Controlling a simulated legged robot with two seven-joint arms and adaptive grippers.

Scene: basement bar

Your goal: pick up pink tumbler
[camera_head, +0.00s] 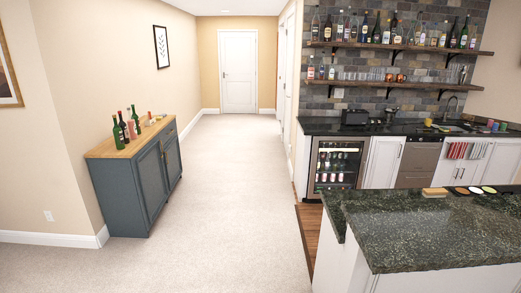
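No clearly identifiable pink tumbler stands out at this distance. A small pinkish-orange item (150,117) sits on the wooden top of the blue-grey cabinet (138,190) at the left, to the right of several dark green bottles (123,125). Neither of my grippers shows in the head view.
A granite-topped island (430,235) fills the lower right, with a small wooden block (434,192) and several round dishes (475,190). Behind it are a glass-door fridge (337,165) and bottle shelves (400,48). Open carpet (225,190) leads to a white door (238,72).

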